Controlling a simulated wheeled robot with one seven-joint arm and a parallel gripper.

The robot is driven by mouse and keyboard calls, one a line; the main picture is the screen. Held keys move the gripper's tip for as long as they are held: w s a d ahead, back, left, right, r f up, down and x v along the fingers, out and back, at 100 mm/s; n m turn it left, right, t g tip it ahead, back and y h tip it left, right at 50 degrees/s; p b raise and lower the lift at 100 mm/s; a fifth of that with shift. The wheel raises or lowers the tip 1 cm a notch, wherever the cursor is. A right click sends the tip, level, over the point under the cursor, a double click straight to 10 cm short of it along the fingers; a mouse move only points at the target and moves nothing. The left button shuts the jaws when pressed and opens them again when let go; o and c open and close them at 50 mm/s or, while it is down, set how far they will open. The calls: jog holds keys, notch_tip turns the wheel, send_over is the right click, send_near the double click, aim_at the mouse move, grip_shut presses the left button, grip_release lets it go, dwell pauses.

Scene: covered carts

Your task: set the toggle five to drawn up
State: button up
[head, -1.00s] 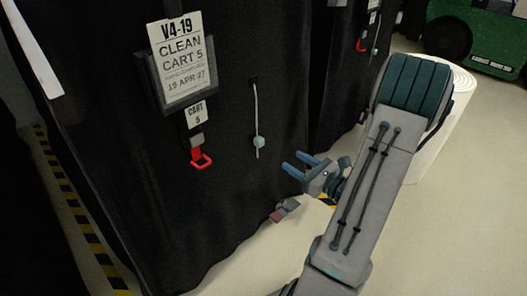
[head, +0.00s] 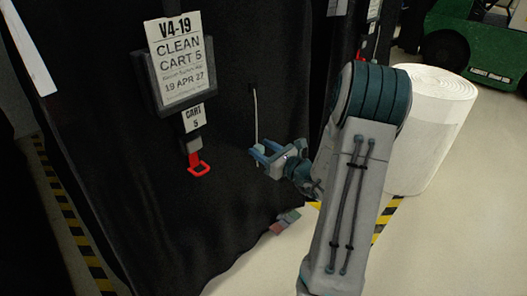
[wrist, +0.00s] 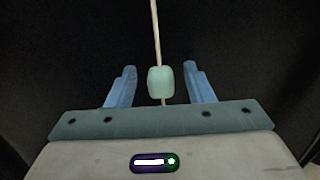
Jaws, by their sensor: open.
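The toggle is a small pale green bead (wrist: 161,82) on a white cord (wrist: 155,30) hanging down the black cover of cart 5. In the wrist view the bead sits between the two blue fingers of my gripper (wrist: 160,88), with a gap on both sides. My gripper (head: 262,152) is open around the bead and does not hold it. In the head view the cord (head: 255,115) runs down from a dark slot in the cover, and the bead is mostly hidden by my fingers. The bead is at the lower part of the cord.
A white roll (head: 430,130) and a green vehicle (head: 475,50) stand right. Small coloured pieces (head: 285,221) lie by the cover's lower edge.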

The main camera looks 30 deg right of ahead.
aim_at(254, 113)
grip_shut()
notch_tip(254, 113, up, 11)
jog(key=p, duration=0.9)
jog(key=shift+r, duration=0.2)
grip_release()
jog(key=shift+f, duration=0.1)
jog(key=p+v, duration=0.1)
jog(key=v, duration=1.3)
jog(key=shift+p, duration=0.4)
jog(key=shift+w, duration=0.1)
